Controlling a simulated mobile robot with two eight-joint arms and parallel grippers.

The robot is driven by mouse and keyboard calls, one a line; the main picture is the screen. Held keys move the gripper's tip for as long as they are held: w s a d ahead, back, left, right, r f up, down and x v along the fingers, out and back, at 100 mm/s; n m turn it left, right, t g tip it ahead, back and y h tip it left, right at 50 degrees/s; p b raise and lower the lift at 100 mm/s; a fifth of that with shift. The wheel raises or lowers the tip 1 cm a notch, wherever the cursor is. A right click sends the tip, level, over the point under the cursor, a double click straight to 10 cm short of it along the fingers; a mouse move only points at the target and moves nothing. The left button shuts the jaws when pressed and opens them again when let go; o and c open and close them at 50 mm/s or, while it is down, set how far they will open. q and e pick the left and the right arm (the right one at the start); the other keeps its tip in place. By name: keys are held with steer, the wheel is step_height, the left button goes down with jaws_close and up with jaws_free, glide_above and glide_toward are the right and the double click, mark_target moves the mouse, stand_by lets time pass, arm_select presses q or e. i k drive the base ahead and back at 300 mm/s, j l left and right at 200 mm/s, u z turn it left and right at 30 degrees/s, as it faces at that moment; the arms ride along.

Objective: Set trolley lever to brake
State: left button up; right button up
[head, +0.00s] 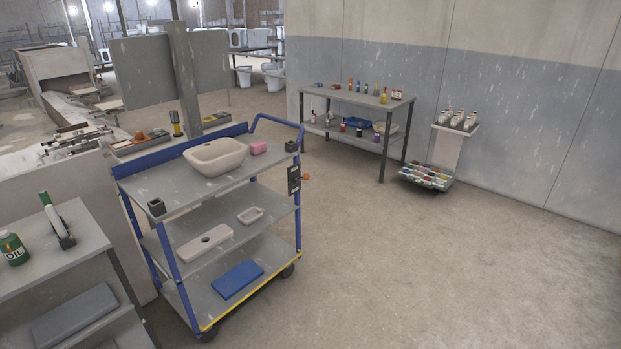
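A blue-framed trolley (180,181) with three grey shelves stands left of the middle in the head view. The lever's setting is too small to read. A beige basin (214,156) and a pink block (258,148) are on the top shelf. Neither of my grippers shows in this view.
A bench (23,274) with a green oil can (13,248) stands at the lower left. A grey table (358,98) with small bottles stands at the back wall, with a rack of coloured tiles (427,175) to its right. The floor right of the trolley is clear.

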mark_target(305, 176)
steer(key=i+l, duration=0.15)
steer(key=i, duration=1.4)
steer(key=i+l+z, duration=0.1)
steer(key=i, duration=1.4)
